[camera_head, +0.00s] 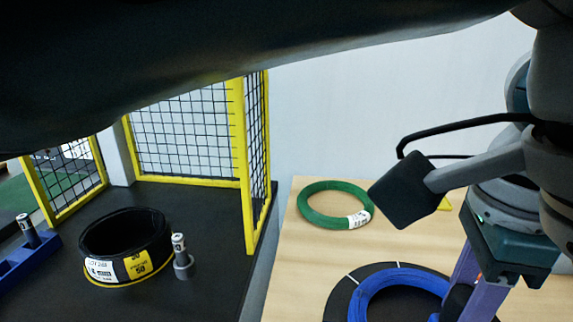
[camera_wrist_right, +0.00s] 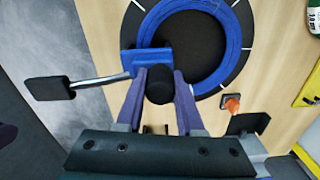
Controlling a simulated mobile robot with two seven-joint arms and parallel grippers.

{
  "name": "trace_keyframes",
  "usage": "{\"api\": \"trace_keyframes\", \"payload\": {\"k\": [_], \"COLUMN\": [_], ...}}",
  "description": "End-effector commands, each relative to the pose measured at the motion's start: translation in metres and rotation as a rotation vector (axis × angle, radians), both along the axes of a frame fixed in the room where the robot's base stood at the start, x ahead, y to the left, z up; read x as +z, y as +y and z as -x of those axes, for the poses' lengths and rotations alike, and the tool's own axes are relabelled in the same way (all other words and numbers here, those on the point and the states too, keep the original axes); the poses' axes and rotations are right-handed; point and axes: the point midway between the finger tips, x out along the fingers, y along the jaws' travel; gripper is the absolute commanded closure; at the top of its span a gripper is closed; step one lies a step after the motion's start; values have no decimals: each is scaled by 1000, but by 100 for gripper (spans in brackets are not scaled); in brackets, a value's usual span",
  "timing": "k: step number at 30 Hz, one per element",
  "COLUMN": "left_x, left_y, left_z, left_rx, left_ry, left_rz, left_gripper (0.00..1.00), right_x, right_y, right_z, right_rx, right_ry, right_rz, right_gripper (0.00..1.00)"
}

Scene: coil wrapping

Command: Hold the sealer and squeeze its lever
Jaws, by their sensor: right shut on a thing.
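The sealer has a blue body (camera_wrist_right: 147,60), a metal lever with a flat black pad (camera_wrist_right: 47,89) and a round black part (camera_wrist_right: 160,88). My right gripper (camera_wrist_right: 164,74) is shut on the sealer, with its purple fingers on both sides of the round black part. The sealer's blue body overlaps the edge of the blue coil (camera_wrist_right: 237,42) in the wrist view; I cannot tell whether they touch. The blue coil (camera_head: 372,287) lies on a black disc (camera_head: 338,298). In the head view my right gripper (camera_head: 458,305) points down at the coil's right side. My left gripper is out of view.
A green coil (camera_head: 312,205) lies behind on the wooden table (camera_head: 290,270). A black labelled coil (camera_head: 125,250) and a small post (camera_head: 181,258) stand on the dark surface at left, by a yellow mesh guard (camera_head: 246,160). A small orange object (camera_wrist_right: 231,103) is near the disc.

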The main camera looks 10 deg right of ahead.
Motion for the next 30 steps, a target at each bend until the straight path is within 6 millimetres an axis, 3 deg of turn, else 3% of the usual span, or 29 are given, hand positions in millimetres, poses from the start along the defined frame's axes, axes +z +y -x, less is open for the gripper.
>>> {"api": "trace_keyframes", "payload": {"k": [1,8,9,18,30], "left_x": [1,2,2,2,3], "left_y": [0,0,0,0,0], "left_z": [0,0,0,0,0], "left_rx": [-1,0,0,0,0], "left_ry": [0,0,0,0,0], "left_rz": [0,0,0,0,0], "left_gripper": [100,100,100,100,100], "right_x": [-7,-7,-7,1,89], "right_y": [-3,-3,-3,-3,-2], "right_z": [3,3,3,2,-1], "right_rx": [-4,-4,-4,-3,-2], "right_ry": [10,10,10,10,-4], "right_rz": [11,11,11,10,3], "right_gripper": [100,100,62,29,28]}}
